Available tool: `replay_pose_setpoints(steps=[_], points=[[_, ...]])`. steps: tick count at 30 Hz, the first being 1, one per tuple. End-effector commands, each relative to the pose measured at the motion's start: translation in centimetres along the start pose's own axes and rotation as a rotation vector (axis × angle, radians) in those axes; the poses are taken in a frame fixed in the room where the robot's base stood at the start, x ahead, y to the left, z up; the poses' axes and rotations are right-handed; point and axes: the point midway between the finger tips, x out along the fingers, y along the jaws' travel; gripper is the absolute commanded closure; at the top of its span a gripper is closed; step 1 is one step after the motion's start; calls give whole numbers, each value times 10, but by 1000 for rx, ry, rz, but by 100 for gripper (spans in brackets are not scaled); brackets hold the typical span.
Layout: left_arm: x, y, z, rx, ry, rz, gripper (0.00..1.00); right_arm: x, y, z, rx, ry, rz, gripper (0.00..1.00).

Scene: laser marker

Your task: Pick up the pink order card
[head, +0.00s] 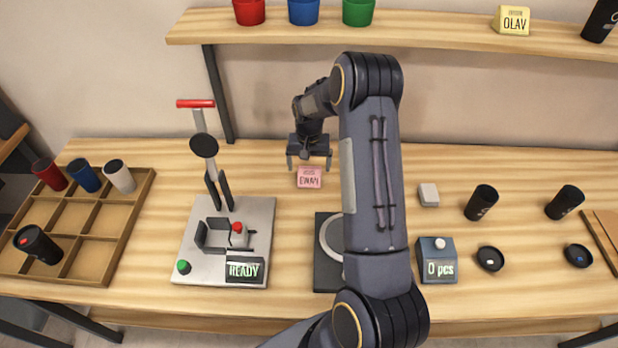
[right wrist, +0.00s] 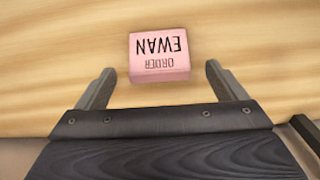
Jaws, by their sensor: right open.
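The pink order card (head: 309,178) is a small block lettered EWAN and lies on the wooden table near its back middle. My right gripper (head: 309,168) is just behind and above it in the head view, pointing down, with its fingers apart. In the right wrist view the card (right wrist: 160,55) shows upside down, a little beyond the tips of the open right gripper (right wrist: 159,78) and centred between them. Nothing is between the fingers. My left gripper is not in view.
A marking machine (head: 197,275) with a lever stands at left, beside a divided tray (head: 145,190) holding several cups. A scale-like box (head: 437,270), dark cups (head: 481,203) and lids are at right. A shelf (head: 430,28) with a yellow OLAV card (head: 511,20) runs above.

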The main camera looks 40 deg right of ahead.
Motion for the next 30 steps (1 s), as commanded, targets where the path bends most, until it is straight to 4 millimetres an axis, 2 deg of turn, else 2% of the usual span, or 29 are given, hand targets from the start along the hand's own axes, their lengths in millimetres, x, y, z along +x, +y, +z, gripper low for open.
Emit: replay_pose_setpoints(steps=[7, 10, 16, 27, 30], points=[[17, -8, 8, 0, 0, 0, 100, 40, 2, 1, -2, -2, 0, 9], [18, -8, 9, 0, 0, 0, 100, 46, 2, 1, -1, -1, 0, 9], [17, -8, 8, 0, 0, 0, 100, 44, 2, 1, -1, -1, 0, 10], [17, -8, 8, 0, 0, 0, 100, 44, 2, 1, -1, -1, -1, 57], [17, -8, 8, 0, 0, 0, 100, 44, 2, 1, -1, -1, -1, 57]])
